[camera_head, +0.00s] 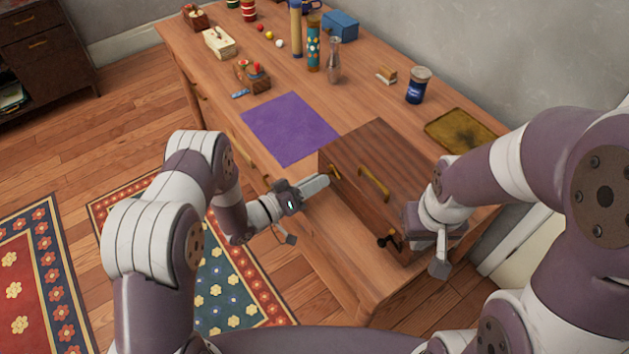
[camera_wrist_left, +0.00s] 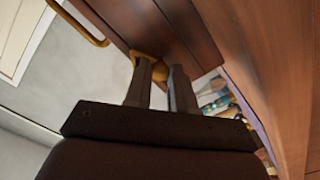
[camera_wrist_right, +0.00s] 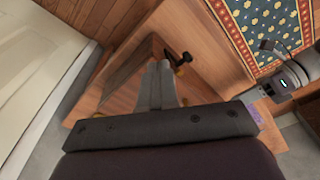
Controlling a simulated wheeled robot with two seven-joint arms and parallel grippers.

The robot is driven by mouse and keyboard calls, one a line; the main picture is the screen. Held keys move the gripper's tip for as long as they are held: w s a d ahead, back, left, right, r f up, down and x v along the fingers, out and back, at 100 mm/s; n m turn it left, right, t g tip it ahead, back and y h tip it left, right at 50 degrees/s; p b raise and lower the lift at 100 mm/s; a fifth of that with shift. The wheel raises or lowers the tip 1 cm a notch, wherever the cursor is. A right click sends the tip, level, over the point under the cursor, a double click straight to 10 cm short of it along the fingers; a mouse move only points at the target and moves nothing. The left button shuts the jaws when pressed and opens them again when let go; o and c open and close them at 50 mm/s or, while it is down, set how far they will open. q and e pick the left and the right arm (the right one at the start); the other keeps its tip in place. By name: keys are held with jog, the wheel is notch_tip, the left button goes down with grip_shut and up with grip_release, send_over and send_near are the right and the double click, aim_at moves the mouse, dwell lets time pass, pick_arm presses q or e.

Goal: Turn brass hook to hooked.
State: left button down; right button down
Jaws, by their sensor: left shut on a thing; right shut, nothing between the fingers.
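A wooden box (camera_head: 375,150) with a brass handle (camera_head: 374,184) on it stands at the near end of the table. The brass hook (camera_head: 334,172) is on the box's left side. My left gripper (camera_head: 326,181) is shut on the brass hook; in the left wrist view the brass (camera_wrist_left: 150,57) shows at and between its fingertips (camera_wrist_left: 160,70). My right gripper (camera_wrist_right: 160,68) is shut and empty at the box's right end, beside a dark knob with brass (camera_wrist_right: 181,60). In the head view its fingertips are hidden.
A purple mat (camera_head: 290,128) lies left of the box and a brass-coloured tray (camera_head: 460,133) right of it. A blue jar (camera_head: 418,86), a glass bottle (camera_head: 334,62) and several small items stand farther back. The table's near corner is clear.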

pick_arm(q)
jog(key=n, duration=0.4)
jog(key=shift+n, duration=0.4)
dwell(0.4)
jog(key=c, duration=1)
grip_release()
jog(key=shift+o, duration=0.2)
jog(key=shift+a, duration=0.1)
jog(key=v, duration=1.2)
jog(key=shift+s+a, duration=0.2)
jog(key=shift+s, duration=0.05)
